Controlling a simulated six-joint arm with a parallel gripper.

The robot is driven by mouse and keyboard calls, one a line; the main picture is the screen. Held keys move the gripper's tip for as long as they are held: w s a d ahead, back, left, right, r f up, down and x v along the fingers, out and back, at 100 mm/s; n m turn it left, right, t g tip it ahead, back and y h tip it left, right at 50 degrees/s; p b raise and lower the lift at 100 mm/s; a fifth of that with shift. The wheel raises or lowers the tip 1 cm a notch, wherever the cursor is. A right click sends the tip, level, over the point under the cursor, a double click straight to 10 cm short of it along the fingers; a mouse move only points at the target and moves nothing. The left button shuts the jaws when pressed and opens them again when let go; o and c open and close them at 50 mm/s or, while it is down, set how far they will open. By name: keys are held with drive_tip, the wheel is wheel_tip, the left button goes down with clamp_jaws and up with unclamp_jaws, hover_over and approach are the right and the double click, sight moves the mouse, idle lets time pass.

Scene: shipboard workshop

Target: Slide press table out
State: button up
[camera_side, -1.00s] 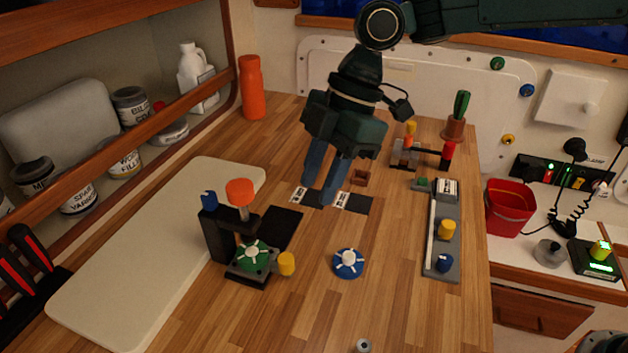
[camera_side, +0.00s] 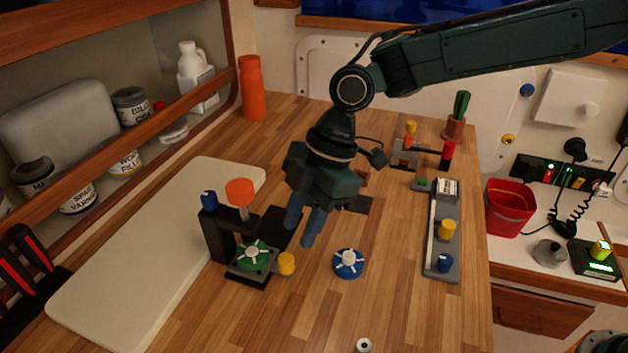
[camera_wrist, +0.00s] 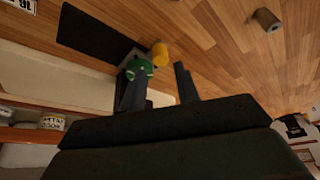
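The small black press (camera_side: 214,236) stands on the bench at the front left, with an orange knob (camera_side: 239,192) on top and a blue knob on its column. Its table (camera_side: 248,277) sits low at the front and carries a green part with a white hub (camera_side: 254,256). A yellow knob (camera_side: 286,263) sticks out from the table's right side; the wrist view shows it too (camera_wrist: 160,54). My gripper (camera_side: 303,236) is above the bench, behind and right of the yellow knob. Its fingers are apart with nothing between them, and it touches nothing that I can see.
A blue disc with a white hub (camera_side: 348,263) lies right of the press. A black mat (camera_side: 279,228) is behind the press, and a pale board (camera_side: 140,262) is to its left. A grey rail fixture (camera_side: 441,262) stands further right. A small grey ring (camera_side: 363,345) lies at the front edge.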

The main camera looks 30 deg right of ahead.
sight(290, 256)
drive_tip(key=shift+x, duration=3.3)
drive_tip(key=shift+c, duration=0.4)
